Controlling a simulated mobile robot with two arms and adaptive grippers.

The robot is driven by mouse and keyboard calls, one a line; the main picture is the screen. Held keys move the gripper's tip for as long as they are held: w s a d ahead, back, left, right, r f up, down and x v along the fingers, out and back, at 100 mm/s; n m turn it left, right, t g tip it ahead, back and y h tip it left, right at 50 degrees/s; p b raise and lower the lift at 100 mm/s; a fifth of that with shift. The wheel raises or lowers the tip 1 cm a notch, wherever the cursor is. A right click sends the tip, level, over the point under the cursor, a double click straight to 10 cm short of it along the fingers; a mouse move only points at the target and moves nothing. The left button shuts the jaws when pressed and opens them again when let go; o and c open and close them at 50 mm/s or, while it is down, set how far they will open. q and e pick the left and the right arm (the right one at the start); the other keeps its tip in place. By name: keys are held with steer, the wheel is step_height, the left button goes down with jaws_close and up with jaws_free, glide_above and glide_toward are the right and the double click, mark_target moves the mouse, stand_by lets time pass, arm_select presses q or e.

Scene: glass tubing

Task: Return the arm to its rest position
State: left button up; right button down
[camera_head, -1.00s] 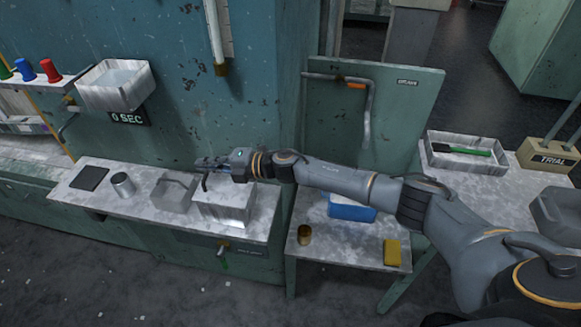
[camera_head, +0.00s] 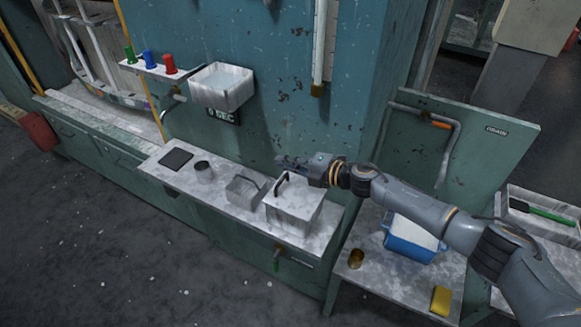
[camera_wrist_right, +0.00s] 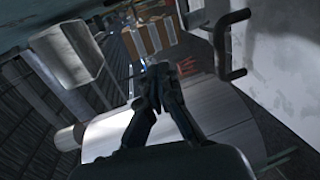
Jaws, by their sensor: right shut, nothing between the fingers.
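My right arm reaches in from the right in the head view. Its gripper (camera_head: 284,161) is above and behind the lidded metal box (camera_head: 292,212) on the metal bench (camera_head: 228,203). The box has a dark handle on top. In the right wrist view the gripper's fingers (camera_wrist_right: 152,82) are together, with nothing between them. A black handle (camera_wrist_right: 224,45) stands on a pale surface to their right, apart from the fingers. My left gripper is in neither view.
A smaller metal box (camera_head: 242,192), a metal cup (camera_head: 204,172) and a dark pad (camera_head: 175,158) share the bench. A wall basin (camera_head: 222,88) hangs behind. Right, a lower table (camera_head: 393,284) holds a blue tub (camera_head: 408,246), a brass cup (camera_head: 356,258) and a yellow block (camera_head: 440,300).

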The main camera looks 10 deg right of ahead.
step_height(320, 180, up, 8)
steer(key=d, duration=0.2)
steer(key=s+a+m+t+h, duration=0.3)
steer(key=s+a+m+t, duration=0.2)
steer(key=s+a+m, duration=0.45)
steer(key=s+d+f+m+g+h, duration=0.4)
steer(key=s+d+f+m+h, duration=0.4)
steer(key=s+d+f+m, duration=0.7)
steer(key=s+d+f+m+g+h, duration=0.1)
steer(key=s+d+f+g, duration=0.2)
steer(key=s, duration=0.5)
steer(key=s+d+m+g, duration=0.25)
steer(key=s+d, duration=0.25)
steer(key=s, duration=0.3)
step_height(320, 180, down, 34)
steer(key=s+n+g+b, duration=0.1)
steer(key=s+g+b, duration=0.2)
steer(key=b, duration=0.4)
steer(key=s+d+f+b, duration=0.2)
steer(key=s+f+b, duration=0.2)
steer(key=s+f, duration=1.1)
step_height(320, 180, down, 4)
steer(key=shift+s+d+f+g+h, duration=0.25)
steer(key=shift+d+g+h, duration=0.05)
steer(key=shift+d+g, duration=0.05)
